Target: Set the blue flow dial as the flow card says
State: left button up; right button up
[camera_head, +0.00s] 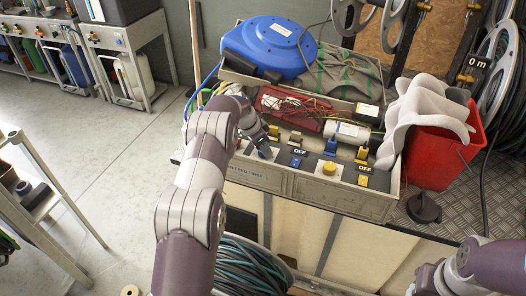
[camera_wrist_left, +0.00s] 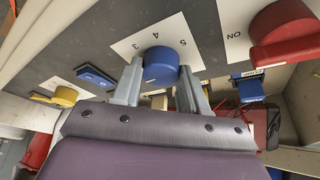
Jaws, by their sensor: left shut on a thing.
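The blue flow dial (camera_wrist_left: 161,66) sits on a white plate with numbers around it; 3, 4 and 5 can be read in the left wrist view. My left gripper (camera_wrist_left: 160,85) has one finger on each side of the dial and is shut on it. In the head view my left gripper (camera_head: 262,148) is at the left part of the control panel (camera_head: 270,178), and its hand hides most of the dial. I cannot make out which number the dial points to. I cannot pick out a readable flow card. My right arm comes in at the lower right; its gripper is out of view.
A red knob (camera_wrist_left: 282,32) by an "ON" label, blue levers and a yellow knob (camera_wrist_left: 65,96) are close to the dial. A blue hose reel (camera_head: 268,46) and a red bin (camera_head: 440,155) stand around the panel.

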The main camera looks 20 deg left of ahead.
pick_arm(q)
jog(key=shift+a+r+m+g+p, duration=0.1)
jog(key=shift+m+g+p, duration=0.2)
jog(key=shift+m, duration=0.6)
jog(key=shift+h, duration=0.3)
jog(key=o, duration=1.1)
jog(key=shift+c, duration=0.2)
jog(key=p+v, duration=0.7)
jog(key=v, duration=0.5)
jog(key=shift+r, duration=0.3)
